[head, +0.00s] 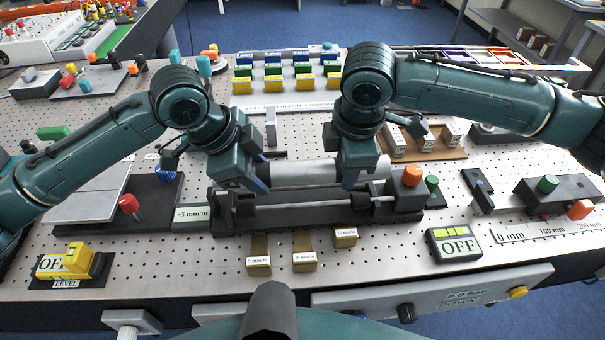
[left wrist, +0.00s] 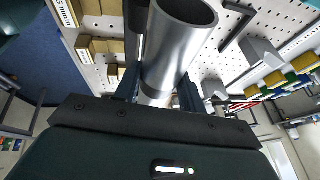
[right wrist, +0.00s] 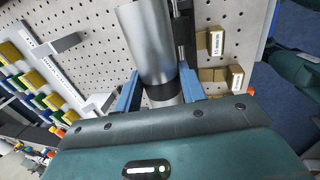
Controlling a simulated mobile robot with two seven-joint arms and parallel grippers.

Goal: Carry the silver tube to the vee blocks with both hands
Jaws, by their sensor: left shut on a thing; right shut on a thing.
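The silver tube (head: 303,172) lies roughly level across the middle of the head view, above the pegboard-like table. My left gripper (head: 258,182) is shut on its left part and my right gripper (head: 350,180) on its right part. The open end of the tube (left wrist: 186,12) shows in the left wrist view. The tube also shows between the fingers in the right wrist view (right wrist: 148,45), with a dark band. A grey upright block (head: 271,128) stands behind the tube; I cannot tell whether it is a vee block.
A dark fixture with a thin rod (head: 305,209) and an orange knob (head: 411,175) lies just in front of the tube. Several brass blocks (head: 304,260) stand nearer. Behind are yellow, green and blue blocks (head: 273,85) and a brown rack (head: 440,151).

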